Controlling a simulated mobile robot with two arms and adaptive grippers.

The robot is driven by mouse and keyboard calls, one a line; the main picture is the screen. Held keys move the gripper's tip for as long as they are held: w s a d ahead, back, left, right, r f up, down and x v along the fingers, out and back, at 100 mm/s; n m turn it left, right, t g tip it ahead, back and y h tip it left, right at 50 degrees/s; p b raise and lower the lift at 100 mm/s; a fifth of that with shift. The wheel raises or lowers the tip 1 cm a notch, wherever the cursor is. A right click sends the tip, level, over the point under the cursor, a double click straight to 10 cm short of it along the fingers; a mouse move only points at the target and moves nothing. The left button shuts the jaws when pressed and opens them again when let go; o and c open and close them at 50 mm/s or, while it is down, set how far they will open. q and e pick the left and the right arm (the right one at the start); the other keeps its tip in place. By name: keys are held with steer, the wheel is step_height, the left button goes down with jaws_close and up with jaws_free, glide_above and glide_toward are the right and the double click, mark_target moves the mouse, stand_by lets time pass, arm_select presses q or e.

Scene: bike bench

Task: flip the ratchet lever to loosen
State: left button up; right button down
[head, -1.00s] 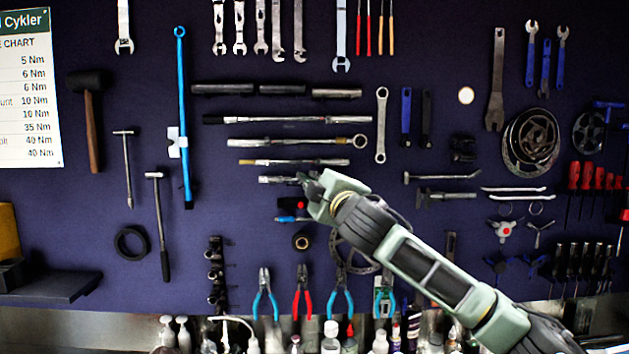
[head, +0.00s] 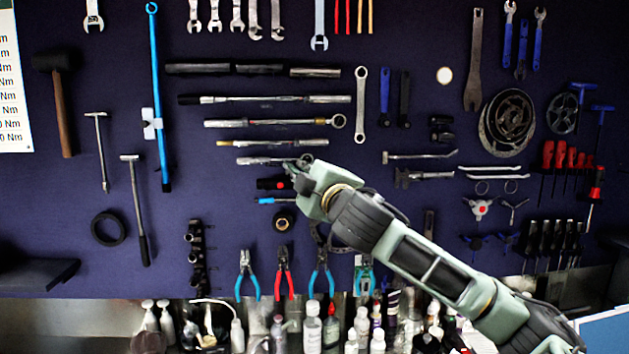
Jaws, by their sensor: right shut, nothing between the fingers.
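A short ratchet (head: 262,160) hangs level on the dark blue tool board, below several longer bar tools. Its left part, a slim metallic handle, shows. Its right end is hidden by or very close to my right gripper, and I cannot make out the lever. My right gripper (head: 297,164) reaches in from the lower right, its fingers shut and empty at the right end of the ratchet. Whether they touch it I cannot tell. My left gripper is out of view.
A black tool with a red dot (head: 272,184) and a blue-handled tool (head: 275,201) hang just below the gripper. Pliers (head: 283,272) hang lower, above several bottles (head: 312,328). A blue panel (head: 605,332) shows at bottom right.

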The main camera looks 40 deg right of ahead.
steer(key=v, duration=0.7)
steer(key=shift+s, duration=0.25)
